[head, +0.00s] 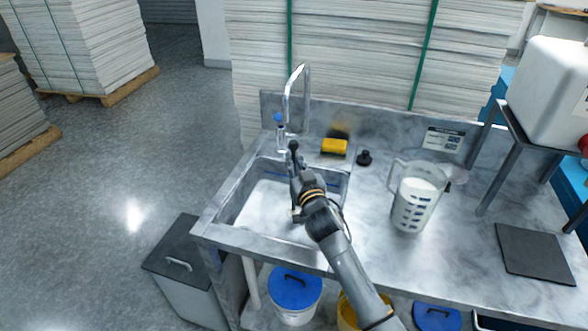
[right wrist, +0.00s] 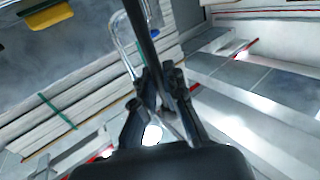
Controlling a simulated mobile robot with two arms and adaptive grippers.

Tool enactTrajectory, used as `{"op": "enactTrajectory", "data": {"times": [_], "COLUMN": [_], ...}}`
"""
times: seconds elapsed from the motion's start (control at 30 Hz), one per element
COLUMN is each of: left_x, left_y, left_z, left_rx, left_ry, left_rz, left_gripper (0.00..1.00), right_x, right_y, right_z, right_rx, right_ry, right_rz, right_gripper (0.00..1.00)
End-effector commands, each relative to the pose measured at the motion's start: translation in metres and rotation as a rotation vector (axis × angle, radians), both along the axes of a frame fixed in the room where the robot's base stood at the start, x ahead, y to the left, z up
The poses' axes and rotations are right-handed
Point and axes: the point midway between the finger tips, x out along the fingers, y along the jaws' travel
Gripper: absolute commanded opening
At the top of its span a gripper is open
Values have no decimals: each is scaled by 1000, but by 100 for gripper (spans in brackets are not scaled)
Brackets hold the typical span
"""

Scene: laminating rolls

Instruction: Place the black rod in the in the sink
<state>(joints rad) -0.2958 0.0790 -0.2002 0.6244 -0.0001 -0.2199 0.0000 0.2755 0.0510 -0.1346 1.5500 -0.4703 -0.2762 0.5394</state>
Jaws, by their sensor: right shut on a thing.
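The sink (head: 250,205) is a steel basin set in the left part of the metal counter. My right gripper (head: 295,180) is over the basin, coming from the lower right. It is shut on the black rod, which shows clearly in the right wrist view (right wrist: 143,35), running up and away from between the fingers (right wrist: 160,100). In the head view the rod is small and dark, and its outline is hard to separate from the gripper. The basin floor shows bright left of the gripper. My left gripper is not in view.
A curved faucet (head: 305,90) stands behind the basin, with a blue-topped part beside it. A yellow sponge (head: 334,146), a small black knob-like item (head: 364,157) and a measuring jug (head: 414,203) are right of the sink. A black mat (head: 535,253) lies farther right.

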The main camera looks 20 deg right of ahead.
Motion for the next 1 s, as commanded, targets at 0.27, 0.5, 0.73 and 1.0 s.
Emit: {"op": "enactTrajectory", "data": {"times": [0.27, 0.5, 0.73, 1.0], "left_x": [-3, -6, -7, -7], "left_y": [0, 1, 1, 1], "left_z": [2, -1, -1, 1], "left_rx": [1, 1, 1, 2], "left_ry": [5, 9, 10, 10], "left_rz": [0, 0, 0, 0], "left_gripper": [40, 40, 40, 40], "right_x": [-1, -1, -1, -1], "right_y": [1, 1, 1, 1], "right_z": [-24, -27, -28, -26], "right_rx": [1, 1, 0, 0], "right_ry": [3, 3, 4, 4], "right_rz": [1, 1, 0, 1], "right_gripper": [0, 0, 33, 33]}}
